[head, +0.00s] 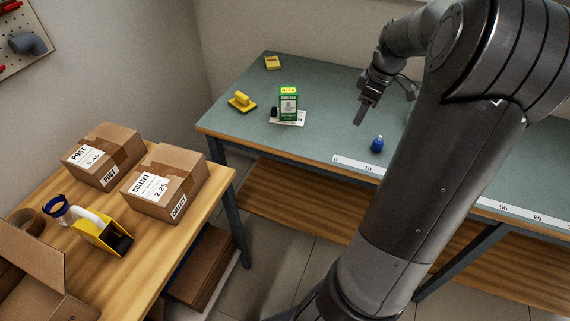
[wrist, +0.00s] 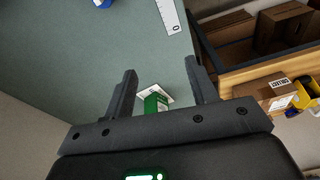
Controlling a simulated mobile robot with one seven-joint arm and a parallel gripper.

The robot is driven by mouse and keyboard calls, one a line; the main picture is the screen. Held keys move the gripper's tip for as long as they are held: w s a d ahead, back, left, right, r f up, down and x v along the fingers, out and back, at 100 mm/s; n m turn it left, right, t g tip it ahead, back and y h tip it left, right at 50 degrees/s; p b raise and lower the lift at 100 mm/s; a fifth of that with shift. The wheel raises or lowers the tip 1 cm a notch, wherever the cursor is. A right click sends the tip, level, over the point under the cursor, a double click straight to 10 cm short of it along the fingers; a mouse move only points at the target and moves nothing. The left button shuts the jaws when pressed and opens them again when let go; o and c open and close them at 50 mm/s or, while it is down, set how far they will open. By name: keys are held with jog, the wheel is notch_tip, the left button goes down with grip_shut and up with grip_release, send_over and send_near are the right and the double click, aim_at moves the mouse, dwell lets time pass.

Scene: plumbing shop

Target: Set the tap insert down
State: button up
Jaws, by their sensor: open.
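A small blue piece with a dark top (head: 377,144), which looks like the tap insert, stands on the green-grey bench top (head: 320,100) just behind the white measuring strip. Its blue edge also shows at the top of the wrist view (wrist: 102,3). My gripper (head: 387,104) is above the bench, behind the blue piece and apart from it. My arm hides part of the bench on the right.
A green and white box (head: 289,99) stands on a white card, with a small black item beside it. A yellow-handled tool (head: 242,102) and yellow block (head: 272,63) lie further left. The measuring strip (head: 358,165) runs along the front edge. A wooden table (head: 190,240) holds cartons.

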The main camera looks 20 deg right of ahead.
jog(key=a+r+m+h, duration=0.2)
jog(key=a+r, duration=0.2)
jog(key=a, duration=0.7)
jog(key=s+a+r+m+t, duration=0.2)
jog(key=s+a, duration=0.6)
jog(key=a, duration=0.2)
jog(key=s+a+r+m+t, duration=0.2)
jog(key=s+a+m, duration=0.1)
jog(key=s+a, duration=0.5)
jog(key=shift+s+a+m, duration=0.3)
jog(key=shift+s+a, duration=0.1)
jog(key=shift+a, duration=0.45)
